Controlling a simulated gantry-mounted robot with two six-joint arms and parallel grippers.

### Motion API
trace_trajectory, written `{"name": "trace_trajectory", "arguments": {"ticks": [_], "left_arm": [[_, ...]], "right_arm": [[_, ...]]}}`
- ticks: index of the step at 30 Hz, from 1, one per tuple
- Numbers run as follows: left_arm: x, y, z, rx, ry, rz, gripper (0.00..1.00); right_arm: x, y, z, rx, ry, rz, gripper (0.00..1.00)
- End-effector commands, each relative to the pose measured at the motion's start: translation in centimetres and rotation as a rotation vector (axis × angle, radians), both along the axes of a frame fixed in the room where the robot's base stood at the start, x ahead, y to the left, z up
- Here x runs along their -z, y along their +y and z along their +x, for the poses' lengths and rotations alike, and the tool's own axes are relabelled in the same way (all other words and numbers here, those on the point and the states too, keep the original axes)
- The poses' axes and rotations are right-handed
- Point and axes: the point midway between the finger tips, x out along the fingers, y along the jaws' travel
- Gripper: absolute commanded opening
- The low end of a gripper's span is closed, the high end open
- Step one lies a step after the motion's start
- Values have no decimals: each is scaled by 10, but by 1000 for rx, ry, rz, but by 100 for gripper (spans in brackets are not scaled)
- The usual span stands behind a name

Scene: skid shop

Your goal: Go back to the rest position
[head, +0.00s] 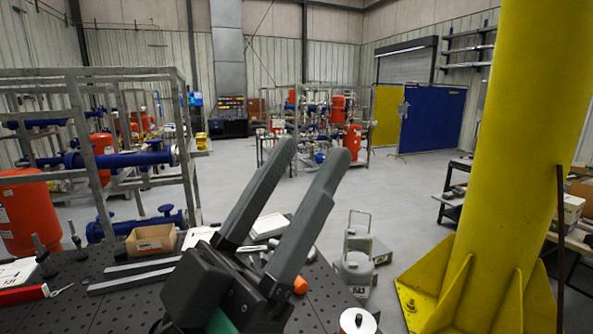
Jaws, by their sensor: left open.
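My left gripper (291,190) stands large in the middle foreground of the head view. Its two dark grey fingers point up and to the right, with a clear gap between them. It is open and nothing shows between the fingers. It is raised above the black perforated worktable (105,300) and hides part of the tabletop. My right gripper does not show.
On the table lie a cardboard box (152,242), grey bars (132,280), a red-handled tool (22,294) and clamps (77,240). A yellow column (510,130) rises at the right. Grey containers (357,265) stand beyond the table. Pipe skids (110,160) stand behind; the middle floor is clear.

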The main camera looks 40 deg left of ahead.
Motion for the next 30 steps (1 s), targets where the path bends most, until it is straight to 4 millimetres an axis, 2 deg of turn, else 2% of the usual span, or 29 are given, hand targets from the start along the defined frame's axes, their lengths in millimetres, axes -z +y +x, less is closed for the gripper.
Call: {"name": "trace_trajectory", "arguments": {"ticks": [5,8,11,18,22,25,30], "left_arm": [[-9,1,0,-4,0,1,56],[-33,1,0,-5,0,1,56],[-72,1,1,-6,0,1,56],[-193,1,0,-7,-1,1,56],[-244,1,0,-7,-1,1,56],[-261,1,1,-7,-1,1,56],[-258,1,1,-7,0,1,56]], "right_arm": [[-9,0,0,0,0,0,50],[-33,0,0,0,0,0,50],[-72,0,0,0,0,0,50],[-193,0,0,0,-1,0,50],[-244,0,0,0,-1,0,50],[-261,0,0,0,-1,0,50],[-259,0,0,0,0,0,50]]}}
